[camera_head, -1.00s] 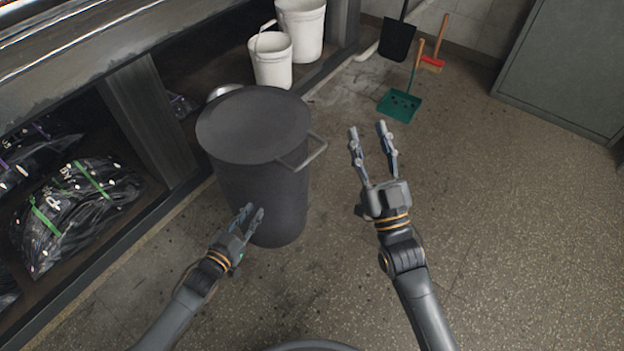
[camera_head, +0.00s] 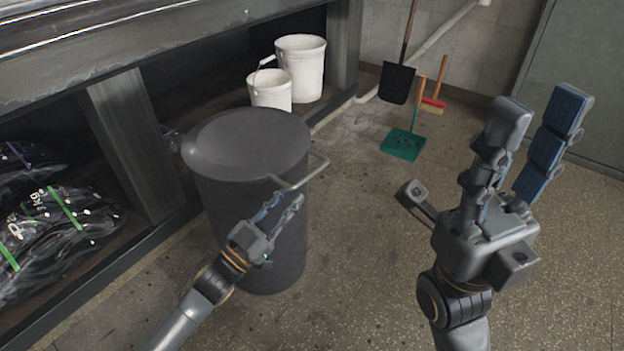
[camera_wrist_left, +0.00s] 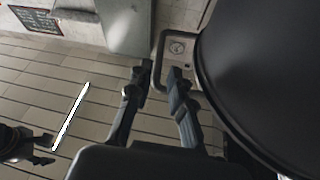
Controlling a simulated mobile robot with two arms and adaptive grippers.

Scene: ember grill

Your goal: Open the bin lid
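The dark grey bin (camera_head: 235,225) stands upright on the floor, left of centre in the head view. Its lid (camera_head: 250,140) lies over the top, and a bar handle (camera_head: 312,172) juts out on the right. My left gripper (camera_head: 281,203) is in front of the bin, just below the handle. The left wrist view shows its fingers (camera_wrist_left: 157,78) apart, with the handle (camera_wrist_left: 160,45) close by their tips; I cannot tell whether they touch. My right gripper (camera_head: 538,115) is raised at the right, open and empty, away from the bin.
Two white buckets (camera_head: 301,66) stand behind the bin on a low shelf. Black bags (camera_head: 60,230) lie on the shelf at left, beside a dark post (camera_head: 137,150). A green dustpan (camera_head: 403,145) and brush (camera_head: 434,100) are at the back. The floor right of the bin is clear.

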